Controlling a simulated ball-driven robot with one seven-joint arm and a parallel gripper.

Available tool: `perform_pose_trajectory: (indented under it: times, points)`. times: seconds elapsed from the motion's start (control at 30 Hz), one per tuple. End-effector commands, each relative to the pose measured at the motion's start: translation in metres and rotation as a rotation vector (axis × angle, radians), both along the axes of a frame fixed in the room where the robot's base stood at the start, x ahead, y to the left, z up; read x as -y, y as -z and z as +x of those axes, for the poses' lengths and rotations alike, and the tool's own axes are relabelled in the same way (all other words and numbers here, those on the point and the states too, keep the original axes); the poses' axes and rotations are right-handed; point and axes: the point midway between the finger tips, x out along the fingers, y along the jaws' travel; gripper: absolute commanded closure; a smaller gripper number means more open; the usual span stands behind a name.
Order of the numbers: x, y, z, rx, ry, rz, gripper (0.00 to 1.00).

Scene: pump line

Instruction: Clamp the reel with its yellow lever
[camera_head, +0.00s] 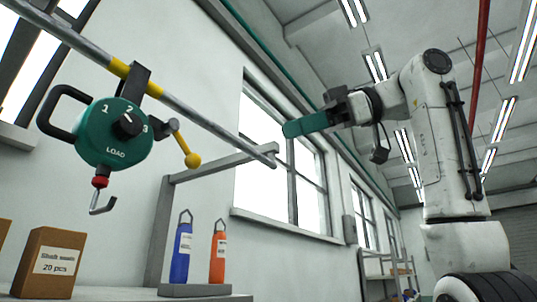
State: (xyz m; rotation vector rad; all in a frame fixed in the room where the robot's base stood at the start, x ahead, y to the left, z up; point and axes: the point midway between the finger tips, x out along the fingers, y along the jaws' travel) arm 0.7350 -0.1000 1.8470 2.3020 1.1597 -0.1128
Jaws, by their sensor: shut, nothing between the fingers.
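The reel (110,135) is a round green body with a dial marked 1, 2 and 3 and the word LOAD. It hangs from the grey rail (210,118) by a dark bracket, at the left of the head view. Its yellow lever (184,146) points down and to the right from the bracket side and ends in a yellow ball. A black handle is on its left and a hook with a red collar hangs below. My gripper (285,129) is shut and empty, with green fingers pointing left. It is to the right of the lever, clearly apart from it in the picture.
The rail slopes down to the right and ends at a grey support arm (225,163) on a post. Below stand a blue weight (181,254), an orange weight (217,258) and a cardboard box (48,262). The picture space between lever and gripper holds only rail, support, wall and window.

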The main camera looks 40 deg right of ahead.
Motion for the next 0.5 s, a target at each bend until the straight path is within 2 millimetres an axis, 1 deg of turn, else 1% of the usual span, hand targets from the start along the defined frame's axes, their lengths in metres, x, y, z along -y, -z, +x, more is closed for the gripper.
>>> perform_pose_trajectory:
  times: [0.17,0.5]
  points:
    - [-0.015,0.007,0.014,-0.001,0.000,-0.001,1.00]
    - [-0.062,0.027,0.057,-0.002,0.001,-0.001,1.00]
